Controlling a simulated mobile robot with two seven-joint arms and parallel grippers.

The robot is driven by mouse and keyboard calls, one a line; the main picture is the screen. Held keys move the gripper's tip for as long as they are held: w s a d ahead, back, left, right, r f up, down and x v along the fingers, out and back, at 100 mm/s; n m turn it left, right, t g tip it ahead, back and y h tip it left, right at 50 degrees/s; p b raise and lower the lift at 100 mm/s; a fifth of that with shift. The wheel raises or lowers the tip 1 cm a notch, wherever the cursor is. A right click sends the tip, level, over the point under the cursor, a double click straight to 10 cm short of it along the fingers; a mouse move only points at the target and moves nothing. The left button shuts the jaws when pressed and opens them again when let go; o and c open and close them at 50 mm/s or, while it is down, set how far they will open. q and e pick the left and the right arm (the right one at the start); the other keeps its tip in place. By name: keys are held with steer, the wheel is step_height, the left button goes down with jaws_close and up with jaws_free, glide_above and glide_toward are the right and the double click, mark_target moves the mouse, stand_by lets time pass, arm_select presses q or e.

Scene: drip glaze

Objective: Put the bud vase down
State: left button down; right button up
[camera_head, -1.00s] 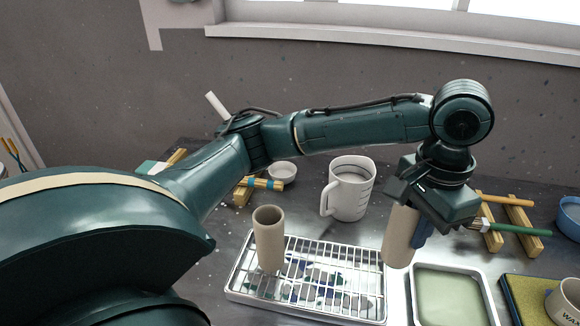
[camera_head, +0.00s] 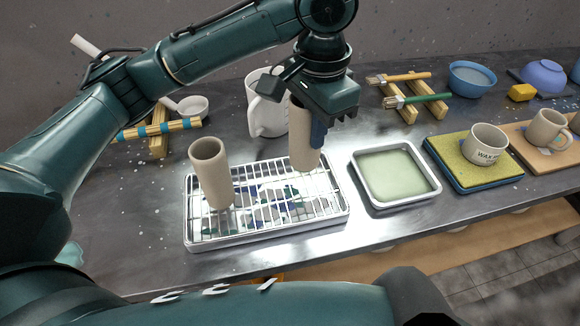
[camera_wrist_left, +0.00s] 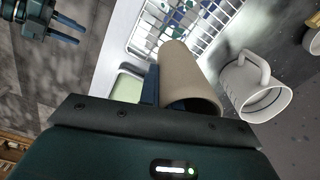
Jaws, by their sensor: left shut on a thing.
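The bud vase (camera_head: 304,143), a plain beige cylinder, is held by my left gripper (camera_head: 308,108). The gripper is shut on its upper part from above. The vase is about upright, and its lower end overlaps the right part of the wire rack tray (camera_head: 240,238). I cannot tell if it touches the wires. In the left wrist view, the vase (camera_wrist_left: 183,76) shows with its far end toward the rack (camera_wrist_left: 143,40). A second beige cylinder (camera_head: 212,175) stands on the rack's left part. My right gripper (camera_wrist_left: 70,30) is open and empty in the left wrist view, over the floor.
A white mug (camera_head: 266,118) stands just behind the rack. A tray of pale green glaze (camera_head: 397,172) is close on the right. Brushes on a wooden rest (camera_head: 405,108) lie behind it. A wax cup (camera_head: 487,144) stands on a yellow sponge further right.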

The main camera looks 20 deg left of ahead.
mark_target(312, 168)
arm_select(q)
steer(key=shift+f, duration=3.2)
arm_select(e)
steer(key=shift+f, duration=0.1)
arm_select(q)
steer(key=c, duration=1.6)
jaws_free()
steer(key=shift+f, duration=0.15)
steer(key=shift+r, duration=0.4)
step_height(312, 168, up, 11)
steer(key=shift+f+p, duration=0.15)
steer(key=shift+p, duration=0.35)
steer(key=shift+r, duration=0.45)
arm_select(e)
steer(key=shift+s+d, duration=0.1)
steer(key=shift+d, duration=0.15)
